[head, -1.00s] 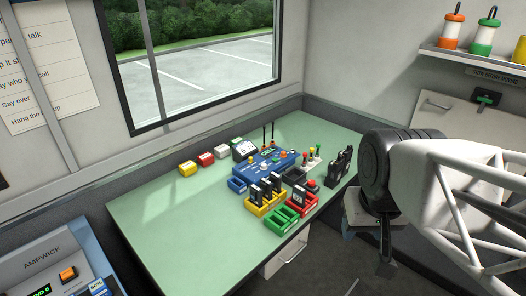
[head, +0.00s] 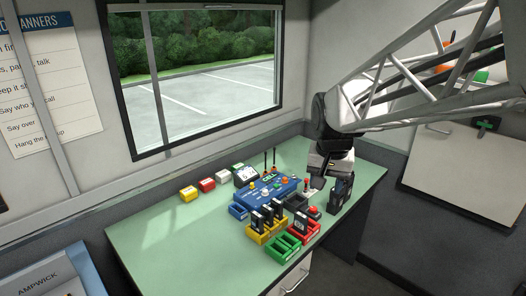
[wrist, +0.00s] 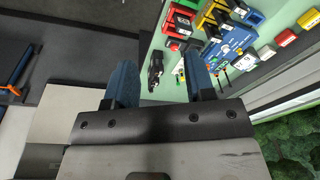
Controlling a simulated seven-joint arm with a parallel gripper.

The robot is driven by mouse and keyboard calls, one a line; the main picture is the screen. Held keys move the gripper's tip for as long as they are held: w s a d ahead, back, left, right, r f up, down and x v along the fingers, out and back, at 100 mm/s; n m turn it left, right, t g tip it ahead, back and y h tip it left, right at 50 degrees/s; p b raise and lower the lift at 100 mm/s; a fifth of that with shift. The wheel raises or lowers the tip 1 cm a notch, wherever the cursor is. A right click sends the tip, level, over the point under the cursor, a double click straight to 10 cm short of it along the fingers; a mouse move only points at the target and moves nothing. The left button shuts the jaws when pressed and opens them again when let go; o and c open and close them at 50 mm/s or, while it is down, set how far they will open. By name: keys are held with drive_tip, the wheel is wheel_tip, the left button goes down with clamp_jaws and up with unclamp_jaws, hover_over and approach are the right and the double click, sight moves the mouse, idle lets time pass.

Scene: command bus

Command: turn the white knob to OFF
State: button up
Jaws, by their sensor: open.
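The blue console (head: 289,187) sits on the green desk, with several small coloured knobs on its top. The console also shows in the wrist view (wrist: 225,47), at the upper right. My gripper (head: 317,184) is over the right part of the desk, to the right of the console and apart from it. In the wrist view my gripper (wrist: 161,80) has its two blue fingers spread, with nothing between them.
Black radios stand in a yellow tray (head: 256,238) in front of the console. Green (head: 281,252) and red (head: 306,238) trays are beside it. A black radio unit (head: 342,192) stands close to my gripper. The left part of the desk (head: 165,235) is clear.

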drive_tip(key=w+a+f+m, duration=0.1)
drive_tip(key=w+a+f, duration=0.2)
drive_tip(key=w, duration=0.7)
drive_tip(key=w+a+f+m, duration=0.1)
drive_tip(key=w+a+f, duration=0.2)
drive_tip(key=w, duration=0.6)
drive_tip(key=m+g, duration=0.2)
drive_tip(key=m, duration=0.1)
hover_over(265, 190)
wheel_tip(265, 190, down, 15)
drive_tip(key=shift+r, duration=0.15)
drive_tip(key=shift+a, duration=0.1)
drive_tip(key=shift+f, duration=0.2)
drive_tip(key=shift+f, duration=3.8)
clamp_jaws()
